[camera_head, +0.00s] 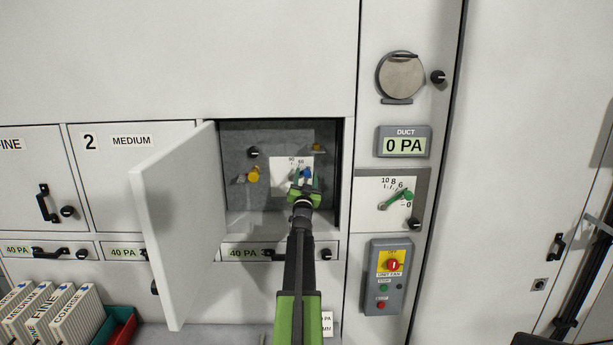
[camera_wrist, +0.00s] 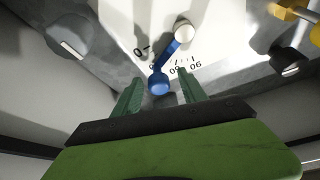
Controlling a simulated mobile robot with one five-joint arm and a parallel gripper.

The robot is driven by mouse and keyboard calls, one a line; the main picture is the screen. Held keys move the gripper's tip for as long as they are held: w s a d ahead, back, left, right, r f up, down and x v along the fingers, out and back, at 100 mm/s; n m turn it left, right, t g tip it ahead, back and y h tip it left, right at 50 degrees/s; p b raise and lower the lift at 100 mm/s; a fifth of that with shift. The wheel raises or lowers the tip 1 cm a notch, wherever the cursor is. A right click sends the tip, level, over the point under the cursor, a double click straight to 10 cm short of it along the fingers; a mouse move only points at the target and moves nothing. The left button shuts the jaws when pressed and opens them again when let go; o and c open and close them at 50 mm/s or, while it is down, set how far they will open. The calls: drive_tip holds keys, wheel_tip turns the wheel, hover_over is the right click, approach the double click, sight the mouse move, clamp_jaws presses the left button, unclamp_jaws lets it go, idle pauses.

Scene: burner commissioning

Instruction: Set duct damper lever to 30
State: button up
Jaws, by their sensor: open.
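A blue lever (camera_head: 307,174) sits on a white dial plate (camera_head: 279,168) inside the open compartment. In the wrist view the blue lever (camera_wrist: 169,60) runs from a pale hub to a round blue knob. The dial appears upside down there, with 0 at left and 60 and 90 at right. The lever crosses the scale between 0 and 60, and the mark under it is partly hidden. My gripper (camera_head: 304,190) is open. In the wrist view its green fingers (camera_wrist: 160,92) stand either side of the knob, with gaps on both sides.
The open white door (camera_head: 180,225) stands left of my arm. Inside the compartment are a yellow knob (camera_head: 253,174) and a black knob (camera_head: 253,152). On the right panel are the DUCT display (camera_head: 404,143) reading 0 PA and a green lever (camera_head: 398,199) on another dial.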

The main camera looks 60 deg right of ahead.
drive_tip(key=b+v, duration=0.5)
drive_tip(key=v, duration=1.1)
drive_tip(key=shift+a, duration=0.2)
